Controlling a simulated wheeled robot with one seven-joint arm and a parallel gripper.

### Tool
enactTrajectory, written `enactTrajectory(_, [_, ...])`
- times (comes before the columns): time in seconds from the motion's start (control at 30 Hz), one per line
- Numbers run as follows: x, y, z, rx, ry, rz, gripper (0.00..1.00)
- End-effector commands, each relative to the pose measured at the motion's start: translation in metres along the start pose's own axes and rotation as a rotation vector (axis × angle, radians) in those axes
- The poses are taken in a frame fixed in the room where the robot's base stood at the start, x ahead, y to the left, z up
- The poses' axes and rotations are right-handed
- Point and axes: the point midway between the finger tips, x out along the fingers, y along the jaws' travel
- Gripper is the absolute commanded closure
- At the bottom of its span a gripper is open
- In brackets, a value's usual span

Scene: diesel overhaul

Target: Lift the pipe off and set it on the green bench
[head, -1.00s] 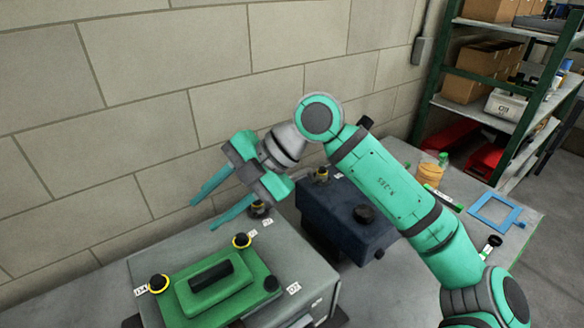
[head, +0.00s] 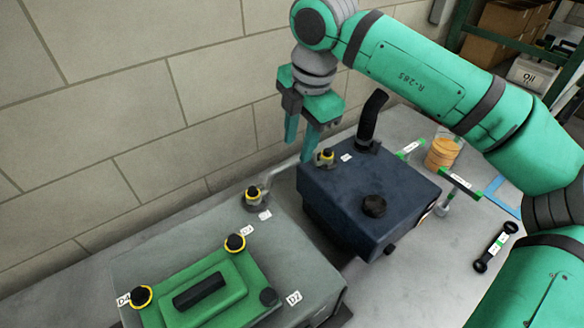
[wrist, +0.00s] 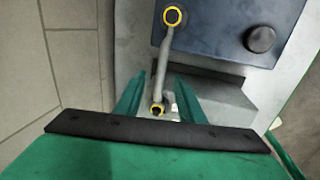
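The pipe (head: 277,177) is a thin grey tube between two yellow-ringed black fittings. One fitting (head: 253,198) is on the grey engine block (head: 190,236), the other (head: 325,158) on the dark blue tank (head: 352,193). In the wrist view the pipe (wrist: 161,65) runs up the picture to the fitting on the tank. My gripper (head: 299,140) is open and empty, pointing down above the pipe near the tank. The wrist view shows the pipe in the gap between the fingers (wrist: 158,97), not gripped. I cannot make out a green bench.
A green cover (head: 205,292) with a black handle sits on the block. A black elbow (head: 372,118) rises from the tank. An orange stack (head: 442,152), a dumbbell-shaped part (head: 494,247) and a blue frame (head: 500,195) lie right. The wall is close behind.

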Motion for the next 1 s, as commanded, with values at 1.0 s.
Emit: enactTrajectory(1.0, [0.068,-0.001,-0.007,-0.004,0.001,0.001,0.98])
